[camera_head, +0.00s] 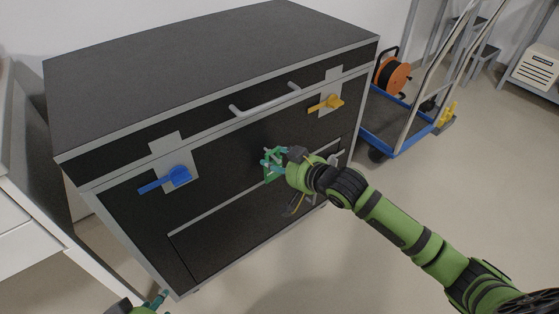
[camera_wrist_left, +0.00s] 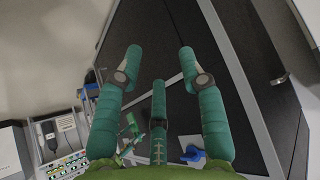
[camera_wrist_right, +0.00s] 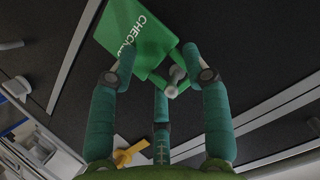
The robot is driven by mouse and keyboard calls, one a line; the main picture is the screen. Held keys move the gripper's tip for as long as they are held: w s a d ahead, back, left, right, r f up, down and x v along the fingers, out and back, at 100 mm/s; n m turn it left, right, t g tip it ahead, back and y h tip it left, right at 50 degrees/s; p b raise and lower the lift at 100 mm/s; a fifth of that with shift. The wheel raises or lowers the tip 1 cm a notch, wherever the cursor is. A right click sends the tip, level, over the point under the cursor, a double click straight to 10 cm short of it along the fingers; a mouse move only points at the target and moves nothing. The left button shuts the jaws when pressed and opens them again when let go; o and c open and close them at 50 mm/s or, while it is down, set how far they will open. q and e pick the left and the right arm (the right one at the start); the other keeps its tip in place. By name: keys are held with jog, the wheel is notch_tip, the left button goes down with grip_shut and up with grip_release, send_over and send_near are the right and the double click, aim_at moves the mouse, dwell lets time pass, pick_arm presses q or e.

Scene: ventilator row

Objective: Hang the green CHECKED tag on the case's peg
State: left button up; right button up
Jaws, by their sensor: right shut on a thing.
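The black case (camera_head: 215,45) stands in front of me. The green CHECKED tag (camera_wrist_right: 128,32) is in my right gripper (camera_wrist_right: 158,62), with its lettered face in view. In the head view my right gripper (camera_head: 274,158) is at the middle of the case front, and a bit of the tag (camera_head: 270,177) shows below it. A pale rounded peg (camera_wrist_right: 177,73) shows at the tag's green loop, by the fingertips; I cannot tell whether the loop is around it. My left gripper (camera_head: 158,299) is low at the case's left corner, open and empty in its wrist view (camera_wrist_left: 160,62).
A blue latch (camera_head: 175,177) and a yellow latch (camera_head: 331,103) sit on the case front, with a grey handle (camera_head: 265,99) above. A trolley (camera_head: 395,125) with an orange reel (camera_head: 395,77) stands at right. The floor in front is clear.

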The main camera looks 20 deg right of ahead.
pick_arm(q)
jog(key=shift+s+a+f+g, duration=0.3)
jog(key=shift+s+f+g, duration=0.2)
jog(key=shift+s, duration=0.25)
jog(key=shift+s+a+f+g, duration=0.25)
jog(key=shift+s+f+g, duration=0.2)
jog(key=shift+s, duration=0.3)
pick_arm(e)
jog(key=shift+f, duration=0.15)
jog(key=o, duration=1)
pick_arm(q)
jog(key=shift+w+r, duration=0.15)
jog(key=shift+w, duration=0.1)
pick_arm(e)
jog(key=shift+s+d, duration=0.1)
jog(key=shift+s, duration=0.05)
pick_arm(q)
jog(key=shift+s, duration=0.1)
pick_arm(e)
jog(key=v, duration=1.1)
jog(key=shift+s+r, duration=0.25)
